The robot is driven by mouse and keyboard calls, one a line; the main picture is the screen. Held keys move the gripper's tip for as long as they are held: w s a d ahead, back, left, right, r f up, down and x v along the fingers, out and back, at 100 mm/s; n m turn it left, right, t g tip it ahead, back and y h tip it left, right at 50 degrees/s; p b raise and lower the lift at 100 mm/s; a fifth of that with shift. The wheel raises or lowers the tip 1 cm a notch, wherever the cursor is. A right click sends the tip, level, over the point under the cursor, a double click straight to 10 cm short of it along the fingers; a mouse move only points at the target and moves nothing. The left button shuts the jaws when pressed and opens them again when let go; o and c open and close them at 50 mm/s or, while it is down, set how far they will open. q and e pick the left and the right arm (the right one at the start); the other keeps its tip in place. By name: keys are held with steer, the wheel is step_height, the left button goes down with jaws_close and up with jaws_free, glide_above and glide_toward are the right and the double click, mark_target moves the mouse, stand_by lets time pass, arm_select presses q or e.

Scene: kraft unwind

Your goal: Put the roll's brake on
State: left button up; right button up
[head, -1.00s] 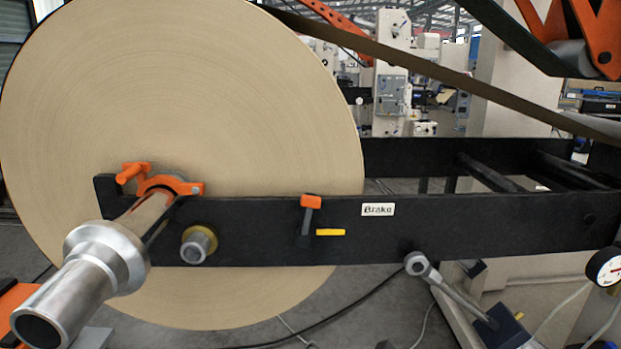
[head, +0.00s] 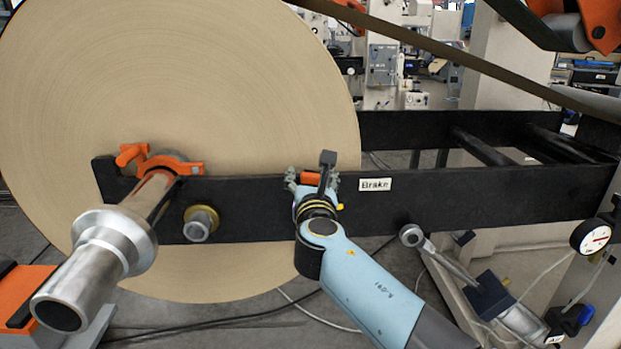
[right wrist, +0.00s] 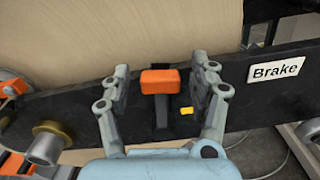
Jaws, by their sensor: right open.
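The brake lever's orange handle (head: 311,178) stands upright on the black side beam, left of the white "Brake" label (head: 375,184). In the right wrist view the handle (right wrist: 160,80) tops a dark lever arm, with a yellow mark (right wrist: 186,111) to its lower right. My right gripper (right wrist: 160,76) is open, one finger on each side of the handle, with visible gaps. In the head view the right gripper (head: 312,182) hides most of the lever below the handle. My left gripper is not in view.
The large kraft roll (head: 200,90) fills the left behind the beam (head: 480,195). Its metal shaft end (head: 100,255) sticks out toward me, under an orange clamp (head: 160,160). A brass-collared stub (head: 200,223) juts from the beam left of the lever. A gauge (head: 591,237) is at right.

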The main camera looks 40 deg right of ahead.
steer(key=shift+w+d, duration=0.25)
steer(key=shift+w, duration=0.15)
steer(key=shift+c, duration=0.3)
jaws_close()
